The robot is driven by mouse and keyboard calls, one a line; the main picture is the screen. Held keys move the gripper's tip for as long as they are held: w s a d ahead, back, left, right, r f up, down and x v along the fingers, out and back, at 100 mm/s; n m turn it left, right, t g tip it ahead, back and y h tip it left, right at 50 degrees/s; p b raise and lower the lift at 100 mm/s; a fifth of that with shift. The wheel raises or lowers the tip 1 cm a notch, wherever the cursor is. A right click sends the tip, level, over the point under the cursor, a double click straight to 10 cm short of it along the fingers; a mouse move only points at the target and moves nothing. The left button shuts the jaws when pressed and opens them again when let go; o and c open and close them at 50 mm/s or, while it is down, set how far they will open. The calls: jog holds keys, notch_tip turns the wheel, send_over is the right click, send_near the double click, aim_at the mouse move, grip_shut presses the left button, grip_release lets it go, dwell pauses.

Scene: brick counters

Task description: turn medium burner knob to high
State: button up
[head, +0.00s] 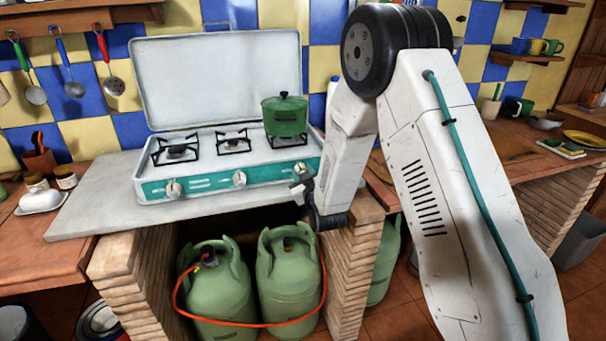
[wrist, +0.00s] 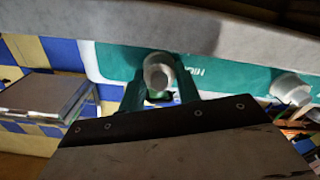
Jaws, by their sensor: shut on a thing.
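The camping stove (head: 228,184) has a white top, a teal front panel and three white knobs: a left knob (head: 174,189), a middle knob (head: 239,179) and a right knob (head: 300,168). My gripper (head: 301,187) is at the right knob. In the wrist view, which looks upside down, my gripper's dark green fingers (wrist: 157,90) are shut on either side of this white knob (wrist: 157,73), and white lettering shows beside it. Another knob (wrist: 290,88) is apart on the right there. The knob's pointer setting is not clear. No label shows which knob is the medium one.
A green lidded pot (head: 285,117) stands on the right burner. The raised lid (head: 222,80) is behind the burners. Green gas cylinders (head: 288,275) with an orange hose stand below the counter. A brick pillar (head: 352,270) is just right of them.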

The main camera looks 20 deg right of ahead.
jog(key=n, duration=0.7)
jog(key=shift+a, duration=0.1)
jog(key=n, duration=0.6)
jog(key=shift+f, duration=0.15)
jog(key=shift+n, duration=0.4)
jog(key=o, duration=1)
jog(key=shift+s, duration=0.15)
jog(key=s, duration=0.7)
jog(key=shift+s, duration=0.3)
